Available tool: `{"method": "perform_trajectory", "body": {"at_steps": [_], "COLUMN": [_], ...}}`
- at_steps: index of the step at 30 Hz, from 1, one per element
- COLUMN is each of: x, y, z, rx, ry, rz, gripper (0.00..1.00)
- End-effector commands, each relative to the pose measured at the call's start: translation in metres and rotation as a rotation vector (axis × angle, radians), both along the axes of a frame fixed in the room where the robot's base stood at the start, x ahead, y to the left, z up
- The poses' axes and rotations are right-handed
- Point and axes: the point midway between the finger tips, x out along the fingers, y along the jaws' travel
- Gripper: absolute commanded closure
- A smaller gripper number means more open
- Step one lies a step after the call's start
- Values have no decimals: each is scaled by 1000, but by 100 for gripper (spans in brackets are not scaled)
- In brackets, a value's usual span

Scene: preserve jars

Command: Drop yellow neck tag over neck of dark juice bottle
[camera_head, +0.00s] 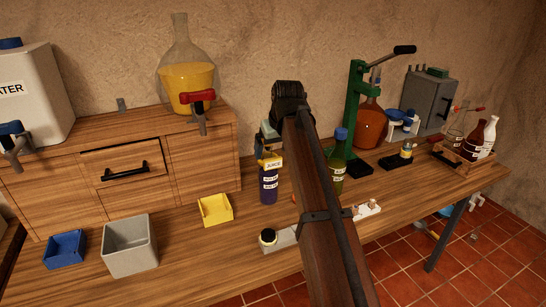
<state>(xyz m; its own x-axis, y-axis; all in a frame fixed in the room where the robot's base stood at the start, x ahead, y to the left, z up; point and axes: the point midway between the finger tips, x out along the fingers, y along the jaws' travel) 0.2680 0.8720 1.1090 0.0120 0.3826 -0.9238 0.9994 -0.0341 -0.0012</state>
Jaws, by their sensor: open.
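The dark juice bottle (268,187) stands upright on the bench, a blue-purple bottle with white labels. The yellow neck tag (272,162), lettered JUICE, is at the top of this bottle. It looks to be at the neck, but I cannot tell whether its ring goes fully around it. My gripper (264,150) is just above the bottle top and the tag, pointing down. It is open, and its fingers are small and partly hidden by my arm.
A green bottle with blue cap (339,160) stands to the right behind my arm, near a green lever press (356,110). A yellow bin (215,209), grey bin (130,245) and blue bin (65,250) stand left. Bench between the yellow bin and bottle is clear.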

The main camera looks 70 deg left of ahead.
Motion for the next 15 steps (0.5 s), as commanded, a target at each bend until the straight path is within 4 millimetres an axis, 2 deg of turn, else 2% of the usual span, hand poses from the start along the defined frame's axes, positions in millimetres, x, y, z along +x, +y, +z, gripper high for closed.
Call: {"method": "perform_trajectory", "body": {"at_steps": [3,9,15], "x": [0,-1,-1], "y": [-9,-22,-30], "z": [23,55,73], "rx": [2,2,1], "ry": [0,0,0], "rz": [0,0,0], "gripper": [3,3,3]}}
